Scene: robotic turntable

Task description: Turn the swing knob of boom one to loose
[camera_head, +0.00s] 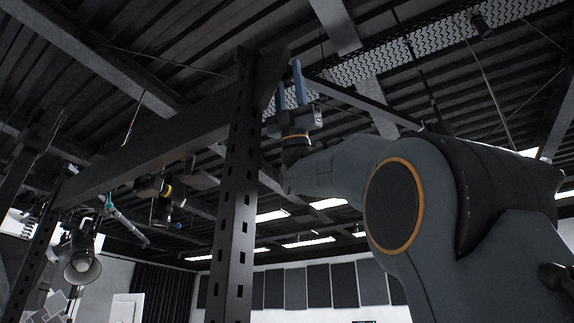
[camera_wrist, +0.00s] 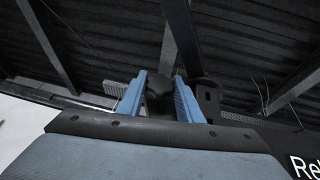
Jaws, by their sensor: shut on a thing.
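In the wrist view, a dark rounded knob (camera_wrist: 158,98) sits between the two blue fingers of my gripper (camera_wrist: 160,80). The fingers are shut on it, one on each side. In the head view my gripper (camera_head: 289,75) points upward beside the top of a dark perforated post (camera_head: 236,190), just under the beam's end. The knob cannot be made out in the head view. Its markings, and whether it stands at loose, cannot be read in either view.
A dark horizontal beam (camera_head: 145,155) runs left from the post. A lamp (camera_head: 82,262) and other fixtures hang at the left. A dark bracket (camera_wrist: 208,97) stands just right of the fingers in the wrist view. The post is close to my gripper's left.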

